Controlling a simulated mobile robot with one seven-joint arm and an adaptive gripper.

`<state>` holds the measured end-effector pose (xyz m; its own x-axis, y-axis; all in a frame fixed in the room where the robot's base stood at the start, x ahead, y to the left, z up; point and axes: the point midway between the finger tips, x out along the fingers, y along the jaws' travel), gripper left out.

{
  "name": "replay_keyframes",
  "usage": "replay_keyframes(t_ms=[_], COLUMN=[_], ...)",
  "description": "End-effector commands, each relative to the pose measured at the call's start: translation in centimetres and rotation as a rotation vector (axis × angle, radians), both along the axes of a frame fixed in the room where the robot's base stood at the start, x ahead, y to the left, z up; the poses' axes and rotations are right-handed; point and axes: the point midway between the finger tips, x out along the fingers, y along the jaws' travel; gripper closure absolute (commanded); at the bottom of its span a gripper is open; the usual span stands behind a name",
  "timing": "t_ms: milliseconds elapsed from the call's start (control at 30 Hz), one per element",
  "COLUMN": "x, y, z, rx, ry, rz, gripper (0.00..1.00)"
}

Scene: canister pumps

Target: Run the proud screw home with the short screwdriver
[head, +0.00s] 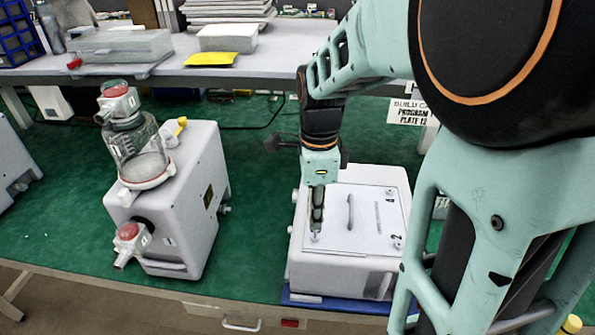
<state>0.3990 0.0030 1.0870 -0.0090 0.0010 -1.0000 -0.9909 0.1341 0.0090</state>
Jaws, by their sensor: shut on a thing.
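My gripper (318,192) points straight down over the near left part of a white pump housing (340,266). It is shut on the short screwdriver (316,226), which is mostly hidden between the fingers. The screwdriver looks upright, its lower end at the near left corner of the grey cover plate (352,228). The screw under it is too small and covered to make out, and I cannot tell whether the tip touches it. The plate has a handle (350,212), and the numbers 4 and 2 mark its right corners, with a small screw (397,240) by the 2.
The housing stands on a blue mat (315,301) on the green bench (255,180). Another white pump (170,205) with a glass jar (138,152) stands to the left. My arm fills the right side. A grey shelf (270,62) with boxes and a yellow packet (211,59) runs behind.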

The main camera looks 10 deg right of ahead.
Motion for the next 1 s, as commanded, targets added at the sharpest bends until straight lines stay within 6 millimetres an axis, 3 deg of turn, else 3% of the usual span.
replay_keyframes(t_ms=[367,800,1000], x=[-0.2,-0.1,-0.1], y=[0.0,0.0,0.0], z=[-0.2,2.9,2.9], rx=[0.0,0.0,0.0], ry=[0.007,0.004,0.003], rz=[-0.008,-0.007,-0.007], gripper=[1.0,1.0,1.0])
